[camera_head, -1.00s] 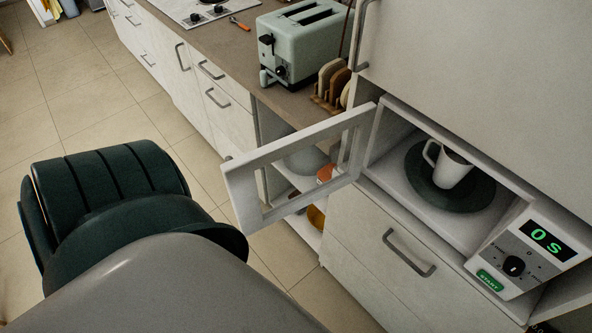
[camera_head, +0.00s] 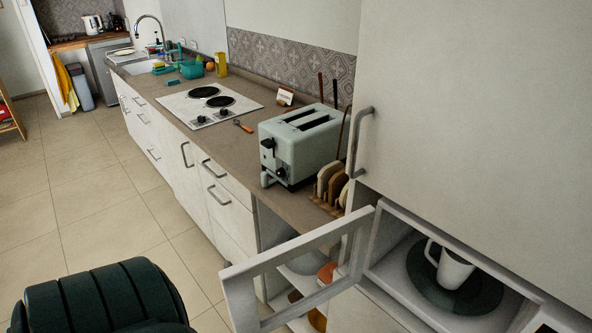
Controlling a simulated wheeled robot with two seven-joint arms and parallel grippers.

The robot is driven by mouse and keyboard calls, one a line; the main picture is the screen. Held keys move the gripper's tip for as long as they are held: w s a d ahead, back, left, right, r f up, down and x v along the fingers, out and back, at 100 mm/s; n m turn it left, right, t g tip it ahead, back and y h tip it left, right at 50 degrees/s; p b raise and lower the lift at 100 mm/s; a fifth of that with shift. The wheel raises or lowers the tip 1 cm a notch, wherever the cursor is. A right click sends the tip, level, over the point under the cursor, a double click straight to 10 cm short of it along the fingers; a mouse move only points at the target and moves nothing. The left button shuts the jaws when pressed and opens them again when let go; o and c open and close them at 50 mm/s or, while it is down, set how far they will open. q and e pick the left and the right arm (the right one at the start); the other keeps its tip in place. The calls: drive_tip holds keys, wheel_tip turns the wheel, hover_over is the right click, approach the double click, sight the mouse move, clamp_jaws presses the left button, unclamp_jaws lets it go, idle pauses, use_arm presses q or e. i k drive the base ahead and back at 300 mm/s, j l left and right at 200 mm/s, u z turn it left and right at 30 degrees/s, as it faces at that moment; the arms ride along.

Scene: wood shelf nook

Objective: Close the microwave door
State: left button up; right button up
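The microwave (camera_head: 391,285) is built into the white cabinet at the lower right, and its lower part is cut off by the picture's edge. Its white-framed door (camera_head: 298,246) stands wide open, swung out to the left. Through the door's window I see shelf items behind it. Inside the microwave a white mug (camera_head: 453,269) stands on a dark round plate (camera_head: 424,277). A dark green rounded part of my own arm shows at the lower left, apart from the door. Neither gripper's fingers are in view.
A pale green toaster (camera_head: 310,147) and a toast rack (camera_head: 330,187) stand on the brown counter (camera_head: 222,143) left of the microwave. A tall cabinet door with a handle (camera_head: 359,142) is above. The tiled floor (camera_head: 90,205) at the left is clear.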

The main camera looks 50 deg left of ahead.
sight(237, 281)
drive_tip(key=j+z, duration=0.2)
drive_tip(key=j, duration=0.25)
drive_tip(key=j+z, duration=0.15)
drive_tip(key=j, duration=0.35)
drive_tip(key=k+j+z, duration=0.2)
drive_tip(key=j, duration=0.25)
drive_tip(key=j+z, duration=0.15)
drive_tip(key=j, duration=0.3)
drive_tip(key=k+j+z, duration=0.2)
drive_tip(key=j, duration=0.25)
drive_tip(key=j+z, duration=0.15)
drive_tip(key=j, duration=0.3)
drive_tip(key=k, duration=0.05)
